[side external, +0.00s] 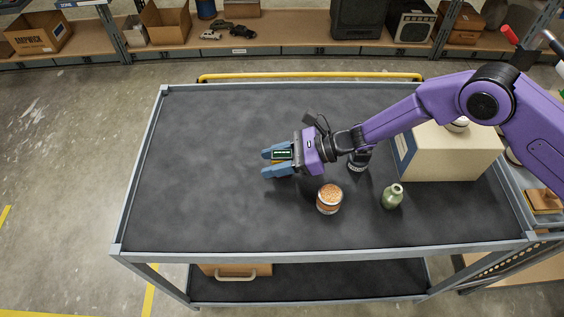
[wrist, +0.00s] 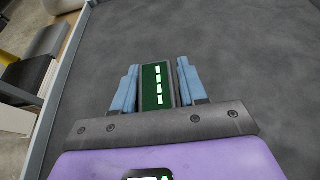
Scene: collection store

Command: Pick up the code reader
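A small device with a dark green face, white bars and a grey casing, which looks like the code reader (side external: 283,155), is between the blue fingers of my gripper (side external: 268,164). In the wrist view the code reader (wrist: 157,86) lies lengthwise between the two fingers of my gripper (wrist: 158,80). The fingers stand apart, one on each side of it, with a narrow gap showing at the right finger. Contact at the left finger is unclear. The underside of the reader is hidden, and I cannot tell its height above the dark cart top (side external: 200,150).
The cart's left half is clear. A yellow rail (side external: 310,77) runs along its back.

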